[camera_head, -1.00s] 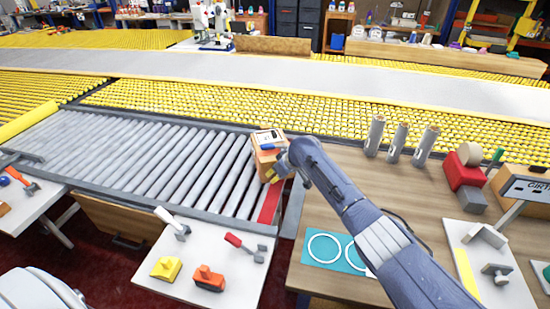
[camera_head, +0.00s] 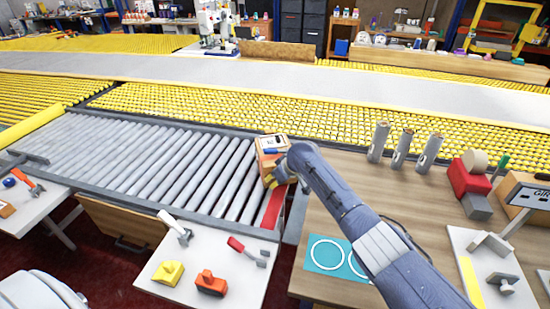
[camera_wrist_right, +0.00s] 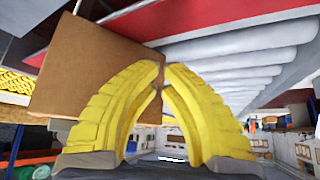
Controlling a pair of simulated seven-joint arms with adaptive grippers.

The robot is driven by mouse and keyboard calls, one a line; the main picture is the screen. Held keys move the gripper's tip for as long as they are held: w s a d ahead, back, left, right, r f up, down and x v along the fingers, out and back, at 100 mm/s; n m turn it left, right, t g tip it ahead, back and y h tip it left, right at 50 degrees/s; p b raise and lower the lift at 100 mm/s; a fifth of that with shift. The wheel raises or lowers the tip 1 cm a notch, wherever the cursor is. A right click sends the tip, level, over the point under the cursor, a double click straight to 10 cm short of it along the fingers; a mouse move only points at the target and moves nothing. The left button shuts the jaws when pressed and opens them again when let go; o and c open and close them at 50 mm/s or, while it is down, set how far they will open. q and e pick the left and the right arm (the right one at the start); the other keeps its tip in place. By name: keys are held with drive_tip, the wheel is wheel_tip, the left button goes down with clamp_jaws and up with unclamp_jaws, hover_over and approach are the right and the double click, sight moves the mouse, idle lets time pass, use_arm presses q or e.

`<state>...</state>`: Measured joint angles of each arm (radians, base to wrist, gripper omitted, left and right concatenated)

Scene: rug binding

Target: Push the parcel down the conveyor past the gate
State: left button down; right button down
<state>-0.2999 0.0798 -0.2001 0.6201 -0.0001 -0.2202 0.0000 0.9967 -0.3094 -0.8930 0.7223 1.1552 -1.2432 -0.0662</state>
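The parcel (camera_head: 271,147) is a small brown box with a white label and a blue mark on top. It stands at the right end of the grey roller conveyor (camera_head: 150,160), near the red strip (camera_head: 272,207). My right gripper (camera_head: 277,180) is at the parcel's near side. In the right wrist view its yellow fingers (camera_wrist_right: 160,82) meet at the tips with nothing seen between them. The parcel's brown face (camera_wrist_right: 95,65) is close behind them; I cannot tell whether they touch. A dark grey bar (camera_head: 22,160) at the conveyor's left end may be the gate. My left gripper is not in view.
A white side table (camera_head: 215,260) with yellow and orange blocks stands in front of the conveyor. A wooden table (camera_head: 330,215) with several grey cylinders is on the right. A yellow roller bed (camera_head: 200,103) runs behind. The rollers left of the parcel are clear.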

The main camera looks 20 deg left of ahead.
drive_tip(key=shift+s+a, duration=0.45)
drive_tip(key=shift+a, duration=0.55)
drive_tip(key=shift+s+a, duration=0.4)
drive_tip(key=shift+a, duration=0.6)
drive_tip(key=shift+s+a, duration=0.45)
drive_tip(key=shift+a, duration=0.55)
drive_tip(key=shift+d, duration=0.15)
drive_tip(key=shift+d, duration=1.35)
wheel_tip(320, 180, up, 9)
